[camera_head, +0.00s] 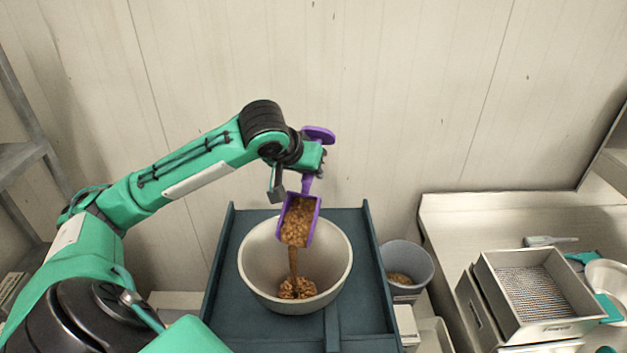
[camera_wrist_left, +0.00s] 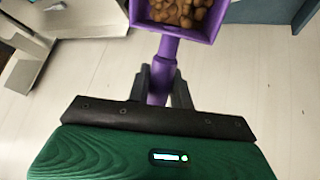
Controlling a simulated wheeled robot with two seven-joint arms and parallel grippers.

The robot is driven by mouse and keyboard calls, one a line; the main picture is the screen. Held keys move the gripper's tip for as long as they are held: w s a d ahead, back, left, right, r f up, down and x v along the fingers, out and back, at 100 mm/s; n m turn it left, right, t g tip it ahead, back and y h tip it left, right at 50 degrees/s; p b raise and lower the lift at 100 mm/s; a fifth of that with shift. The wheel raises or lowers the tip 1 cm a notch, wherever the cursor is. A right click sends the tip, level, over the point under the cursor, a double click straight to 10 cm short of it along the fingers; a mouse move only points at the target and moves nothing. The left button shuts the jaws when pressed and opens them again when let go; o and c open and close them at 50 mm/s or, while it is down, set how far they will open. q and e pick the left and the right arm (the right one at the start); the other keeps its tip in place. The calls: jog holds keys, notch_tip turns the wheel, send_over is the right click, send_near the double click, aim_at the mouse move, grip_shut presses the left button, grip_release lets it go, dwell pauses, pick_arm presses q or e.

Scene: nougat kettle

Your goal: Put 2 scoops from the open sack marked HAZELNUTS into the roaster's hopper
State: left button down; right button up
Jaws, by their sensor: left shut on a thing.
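My left gripper (camera_head: 309,168) is shut on the handle of a purple scoop (camera_head: 313,209), above a wide light-grey bowl (camera_head: 257,262). The scoop is tilted mouth down, and brown nuts (camera_head: 297,222) lie in it. A stream of nuts falls from its lip into the bowl, where a small heap (camera_head: 297,289) lies at the bottom. In the left wrist view the gripper (camera_wrist_left: 160,84) grips the purple handle (camera_wrist_left: 166,52), and nuts (camera_wrist_left: 180,12) show in the scoop. I see no HAZELNUTS label or sack. My right gripper is out of view.
The bowl stands on a dark blue-green stand (camera_head: 228,322) with raised sides. A grey bucket (camera_head: 408,262) with brown contents stands just right of it. A metal box with a mesh (camera_head: 530,293) sits on the right-hand counter (camera_head: 455,215). A pale wall is behind.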

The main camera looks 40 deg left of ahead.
aim_at(303, 194)
pick_arm(q)
jog(key=s+r+t+b, duration=0.1)
jog(key=b, duration=0.1)
jog(key=s+d+r+t+b, duration=0.1)
jog(key=s+b, duration=0.1)
jog(key=s+r+t+y+b, duration=0.1)
jog(key=t+b, duration=0.1)
jog(key=shift+s+d+r+m, duration=0.1)
jog(key=shift+s+d+m, duration=0.1)
jog(key=shift+d+m, duration=0.15)
jog(key=b, duration=0.3)
jog(key=s+r+t+b, duration=0.1)
jog(key=b, duration=0.2)
jog(key=shift+d+r+y, duration=0.15)
jog(key=shift+r+y, duration=0.1)
jog(key=shift+y, duration=0.05)
